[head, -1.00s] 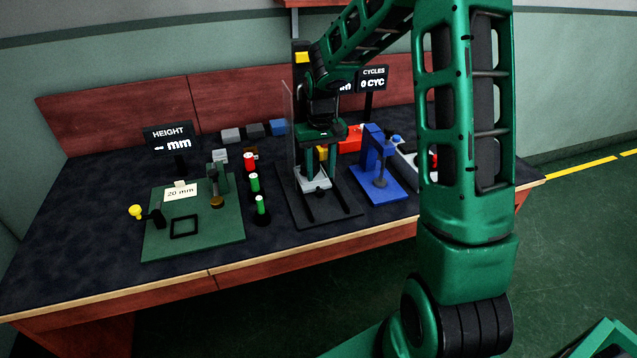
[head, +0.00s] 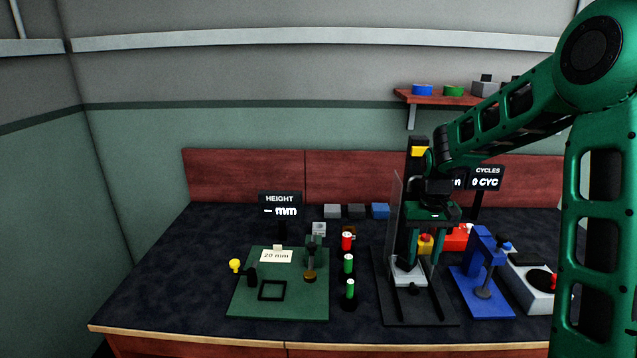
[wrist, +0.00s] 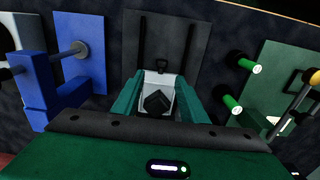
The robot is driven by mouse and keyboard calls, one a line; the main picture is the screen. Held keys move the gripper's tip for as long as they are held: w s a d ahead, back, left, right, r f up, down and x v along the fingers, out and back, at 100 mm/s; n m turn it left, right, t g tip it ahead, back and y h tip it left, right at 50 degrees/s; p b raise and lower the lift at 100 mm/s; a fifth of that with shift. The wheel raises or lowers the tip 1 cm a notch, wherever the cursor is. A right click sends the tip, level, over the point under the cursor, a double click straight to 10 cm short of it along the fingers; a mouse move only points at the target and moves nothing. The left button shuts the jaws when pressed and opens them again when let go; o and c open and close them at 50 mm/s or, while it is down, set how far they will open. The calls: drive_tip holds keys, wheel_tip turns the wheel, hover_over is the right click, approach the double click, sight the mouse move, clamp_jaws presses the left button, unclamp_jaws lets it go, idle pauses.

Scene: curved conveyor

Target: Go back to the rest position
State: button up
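My gripper (head: 424,262) hangs fingers-down over the dark station with the tall black column (head: 417,160). Its two green fingers are apart, and I see nothing held between them. In the wrist view, my gripper (wrist: 160,92) shows both fingers spread on either side of a light grey block (wrist: 167,80) with a black piece on it. The block also shows in the head view (head: 408,274), below the fingers. Whether a fingertip touches the block, I cannot tell.
A clear panel (head: 395,215) stands just left of my gripper. A blue stand (head: 482,262) is to the right. Red and green-topped posts (head: 347,265) and a green fixture plate (head: 300,303) are to the left. A shelf (head: 440,98) hangs above.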

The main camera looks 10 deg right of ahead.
drive_tip(key=s+d+r+m+h, duration=0.1)
drive_tip(key=s+d+r, duration=0.25)
drive_tip(key=s, duration=0.55)
drive_tip(key=s+d+r+m, duration=0.15)
drive_tip(key=s+r, duration=0.25)
drive_tip(key=s, duration=0.4)
drive_tip(key=s+m+y, duration=0.1)
drive_tip(key=s+m, duration=0.1)
drive_tip(key=s, duration=1.5)
drive_tip(key=shift+s, duration=0.15)
drive_tip(key=shift+w+d+f, duration=0.1)
drive_tip(key=shift+w+f, duration=0.1)
drive_tip(key=shift+w, duration=0.45)
